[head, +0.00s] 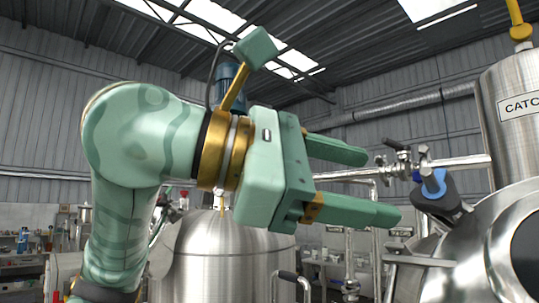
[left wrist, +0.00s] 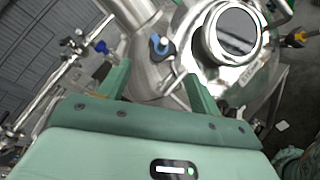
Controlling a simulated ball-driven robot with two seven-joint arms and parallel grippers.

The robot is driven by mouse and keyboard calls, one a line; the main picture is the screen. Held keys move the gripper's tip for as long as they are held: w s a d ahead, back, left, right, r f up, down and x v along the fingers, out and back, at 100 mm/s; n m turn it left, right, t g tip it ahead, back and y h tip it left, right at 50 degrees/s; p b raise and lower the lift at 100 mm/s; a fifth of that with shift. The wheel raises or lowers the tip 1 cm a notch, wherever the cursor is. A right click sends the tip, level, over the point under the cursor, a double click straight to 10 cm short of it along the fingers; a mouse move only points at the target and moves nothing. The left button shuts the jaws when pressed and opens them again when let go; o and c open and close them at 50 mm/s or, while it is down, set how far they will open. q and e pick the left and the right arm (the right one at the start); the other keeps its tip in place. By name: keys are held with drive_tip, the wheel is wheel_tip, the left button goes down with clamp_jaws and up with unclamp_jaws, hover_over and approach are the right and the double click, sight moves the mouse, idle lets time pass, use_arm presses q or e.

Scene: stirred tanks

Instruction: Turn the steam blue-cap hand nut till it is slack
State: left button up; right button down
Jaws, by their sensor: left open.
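A dark hand nut with bright blue parts (head: 437,196) stands at the upper left of the steel tank's round lid, right of my left gripper (head: 382,186). It seems to be the blue-cap hand nut; no steam label is readable. In the left wrist view a dark and blue nut (left wrist: 160,47) with a pale centre shows just beyond and between the fingertips (left wrist: 156,69). My left gripper is open and empty, its two green fingers pointing at the nut and apart from it. My right gripper is in neither view.
A steel pipe with a valve (head: 397,162) runs behind the fingertips. The tank's round lid (head: 495,245) is at lower right. A labelled tank (head: 515,115) rises behind. A domed vessel (head: 222,255) stands below my arm. A yellow and dark fitting (left wrist: 297,39) shows beyond the lid.

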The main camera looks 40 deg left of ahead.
use_arm(q)
drive_tip(key=v, duration=0.8)
drive_tip(key=shift+p, duration=0.4)
